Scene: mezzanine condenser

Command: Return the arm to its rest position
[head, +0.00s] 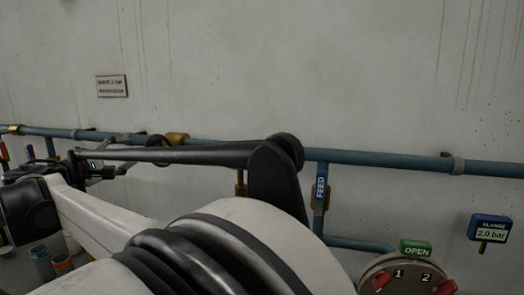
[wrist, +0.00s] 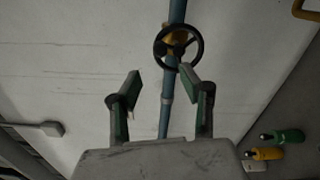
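My arm fills the lower left and middle of the head view, reaching to the left. In the wrist view my gripper (wrist: 158,85) is open, its two green-padded fingers wide apart with nothing between them but the view of the wall and pipe behind. A black handwheel (wrist: 178,48) on a brass-coloured valve sits on the blue pipe (wrist: 163,120) beyond the fingertips, apart from them. In the head view the gripper end is at the far left, small and partly hidden by my own arm.
The head view shows a blue wall pipe (head: 400,159), a FEED tag (head: 320,188), a gauge reading 2.0 bar (head: 490,228) and a panel with red knobs (head: 408,277) under an OPEN sign (head: 416,248).

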